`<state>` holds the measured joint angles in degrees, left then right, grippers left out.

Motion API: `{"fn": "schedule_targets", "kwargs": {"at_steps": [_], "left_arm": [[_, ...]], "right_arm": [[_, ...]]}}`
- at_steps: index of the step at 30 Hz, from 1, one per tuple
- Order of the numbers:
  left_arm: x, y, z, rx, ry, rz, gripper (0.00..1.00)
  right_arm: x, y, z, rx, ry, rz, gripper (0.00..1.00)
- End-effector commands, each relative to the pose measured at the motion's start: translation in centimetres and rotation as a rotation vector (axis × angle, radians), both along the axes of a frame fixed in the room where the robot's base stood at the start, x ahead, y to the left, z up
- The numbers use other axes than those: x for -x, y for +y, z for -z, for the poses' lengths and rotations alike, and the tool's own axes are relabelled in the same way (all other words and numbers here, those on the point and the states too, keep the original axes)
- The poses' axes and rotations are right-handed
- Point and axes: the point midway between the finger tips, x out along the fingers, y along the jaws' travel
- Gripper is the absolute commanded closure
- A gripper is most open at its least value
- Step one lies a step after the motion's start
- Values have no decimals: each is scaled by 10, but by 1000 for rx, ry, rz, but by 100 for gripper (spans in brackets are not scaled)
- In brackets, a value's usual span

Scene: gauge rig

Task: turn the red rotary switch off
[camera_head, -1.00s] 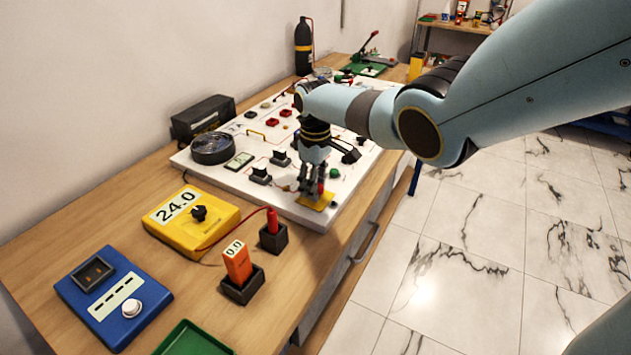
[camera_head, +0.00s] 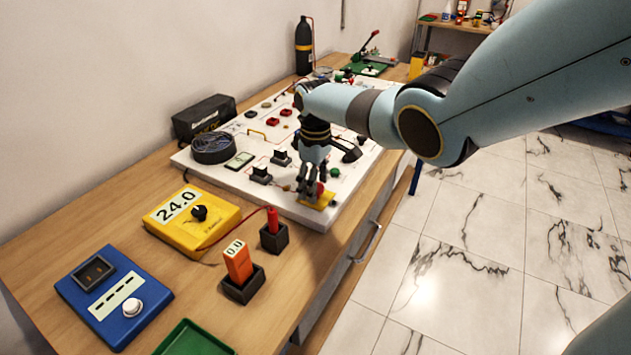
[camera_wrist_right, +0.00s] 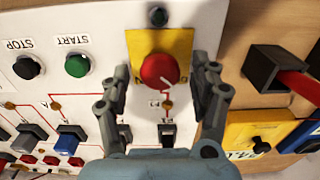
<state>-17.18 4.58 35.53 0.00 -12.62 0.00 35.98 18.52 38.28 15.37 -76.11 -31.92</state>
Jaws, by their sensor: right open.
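The red rotary switch (camera_wrist_right: 158,70) is a round red knob with a pale mark, on a yellow plate (camera_wrist_right: 185,42) at the edge of the white board. In the right wrist view it sits between the two fingers of my right gripper (camera_wrist_right: 168,88), which is open with a gap on both sides. In the head view my right gripper (camera_head: 311,191) points down at the yellow plate (camera_head: 326,201), and the red knob (camera_head: 319,188) is partly hidden by the fingers. My left gripper is not in view.
The white board (camera_head: 215,172) carries black switches (camera_head: 261,175), a black coil (camera_head: 212,148) and buttons. On the table in front are a yellow meter (camera_head: 185,230), an orange probe in a black holder (camera_head: 238,262), a red one (camera_head: 272,222) and a blue box (camera_head: 112,295).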

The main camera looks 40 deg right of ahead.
Motion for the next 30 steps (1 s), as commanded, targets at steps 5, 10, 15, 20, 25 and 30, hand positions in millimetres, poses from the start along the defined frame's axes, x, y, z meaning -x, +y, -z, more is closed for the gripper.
{"fn": "schedule_targets", "kwargs": {"at_steps": [5,10,15,20,25,30], "left_arm": [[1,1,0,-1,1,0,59],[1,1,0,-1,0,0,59],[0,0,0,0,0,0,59],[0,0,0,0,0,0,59],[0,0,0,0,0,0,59],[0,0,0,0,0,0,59]], "right_arm": [[0,0,-3,1,-1,0,37],[-1,-1,-22,2,-4,-1,37],[-1,-1,-59,2,-5,-1,37],[0,-1,-93,2,-3,-1,37],[0,0,-114,0,-1,0,37],[0,0,-120,0,1,0,37]]}}
